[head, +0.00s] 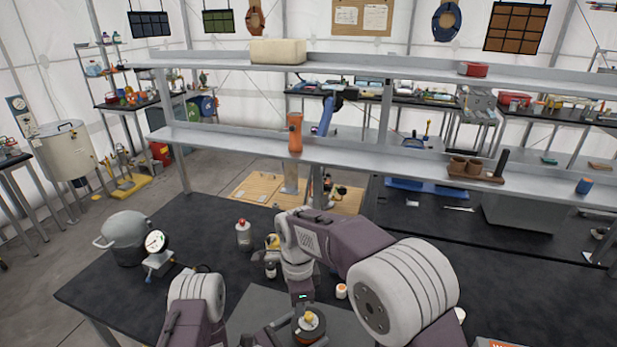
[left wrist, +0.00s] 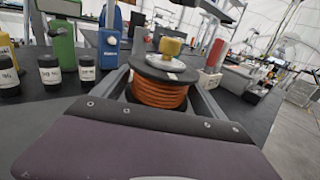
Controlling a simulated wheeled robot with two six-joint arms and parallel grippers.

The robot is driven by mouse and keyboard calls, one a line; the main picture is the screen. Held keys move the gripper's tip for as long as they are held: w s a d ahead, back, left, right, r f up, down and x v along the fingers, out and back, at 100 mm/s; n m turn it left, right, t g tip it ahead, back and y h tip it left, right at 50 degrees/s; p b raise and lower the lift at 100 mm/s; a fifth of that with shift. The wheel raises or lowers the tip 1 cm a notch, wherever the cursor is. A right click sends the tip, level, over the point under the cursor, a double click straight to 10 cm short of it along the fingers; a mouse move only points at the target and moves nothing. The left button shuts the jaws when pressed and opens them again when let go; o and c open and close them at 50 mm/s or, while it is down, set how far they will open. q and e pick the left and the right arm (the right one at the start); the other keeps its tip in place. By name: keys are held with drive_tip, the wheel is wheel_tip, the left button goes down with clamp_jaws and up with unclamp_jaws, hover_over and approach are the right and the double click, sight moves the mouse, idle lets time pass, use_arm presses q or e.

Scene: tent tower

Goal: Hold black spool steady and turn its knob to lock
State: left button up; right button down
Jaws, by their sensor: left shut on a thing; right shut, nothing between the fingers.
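The black spool (head: 309,334), wound with orange cord, sits on the dark table at the bottom centre of the head view. It fills the middle of the left wrist view (left wrist: 160,92), upright between the fingers. Its yellow knob (head: 309,319) stands on the top flange, and shows in the left wrist view (left wrist: 171,46). My left gripper (left wrist: 163,78) is shut on the spool, one finger on each side. My right gripper (head: 302,303) is shut and empty, pointing down just above the knob; whether it touches cannot be told. The left fingers are partly hidden in the head view.
A grey pot (head: 124,240) and a dial gauge (head: 155,241) stand on the left of the table. Several dark jars (left wrist: 49,73) stand left of the spool in the left wrist view. A metal shelf (head: 350,157) spans behind.

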drive_tip(key=shift+f, duration=2)
drive_tip(key=shift+w+d, duration=0.1)
drive_tip(key=shift+d, duration=0.05)
drive_tip(key=shift+w, duration=0.15)
drive_tip(key=shift+w, duration=0.65)
drive_tip(key=shift+a, duration=0.45)
wheel_tip(320, 180, up, 6)
